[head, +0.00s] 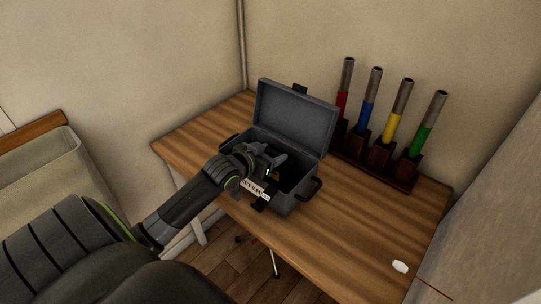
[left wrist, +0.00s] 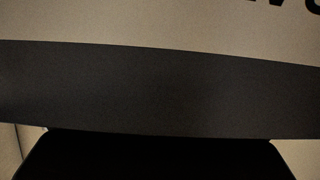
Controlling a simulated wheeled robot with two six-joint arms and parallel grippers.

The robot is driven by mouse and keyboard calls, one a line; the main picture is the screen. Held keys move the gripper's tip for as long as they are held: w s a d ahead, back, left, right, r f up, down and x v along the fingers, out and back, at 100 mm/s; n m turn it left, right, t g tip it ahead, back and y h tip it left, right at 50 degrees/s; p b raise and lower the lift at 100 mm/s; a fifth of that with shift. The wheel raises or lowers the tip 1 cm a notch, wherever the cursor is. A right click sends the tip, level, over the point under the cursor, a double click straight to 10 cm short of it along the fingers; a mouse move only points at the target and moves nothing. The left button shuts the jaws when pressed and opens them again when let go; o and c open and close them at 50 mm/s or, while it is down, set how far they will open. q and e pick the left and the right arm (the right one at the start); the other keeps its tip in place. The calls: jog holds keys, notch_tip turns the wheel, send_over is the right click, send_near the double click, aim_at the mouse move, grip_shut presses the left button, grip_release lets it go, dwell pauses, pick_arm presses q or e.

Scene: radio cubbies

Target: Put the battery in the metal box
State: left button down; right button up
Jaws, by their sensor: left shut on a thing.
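The metal box (head: 293,91) is a grey case on the wooden table, with its lid raised at the back and a pale lettered label (head: 252,187) on its front. My left gripper (head: 272,167) reaches over the front rim into the open box. It is shut on a dark thing with a small yellowish mark, which I take to be the battery (head: 276,176); it is mostly hidden by the fingers and the box wall. I cannot tell whether it touches the box floor. The left wrist view shows only a close dark band, a pale lettered surface and a black shape. My right gripper is not in view.
A dark wooden rack (head: 379,155) with red, blue, yellow and green-banded metal tubes stands behind and right of the box. A small white object (head: 400,266) lies at the table's front right. The table (head: 350,222) is clear between. Walls close off the back and right.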

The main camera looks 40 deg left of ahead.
pick_arm(q)
jog(key=shift+f, duration=0.15)
jog(key=c, duration=1)
grip_release()
jog(key=shift+f, duration=0.25)
jog(key=o, duration=0.5)
jog(key=shift+r, duration=0.1)
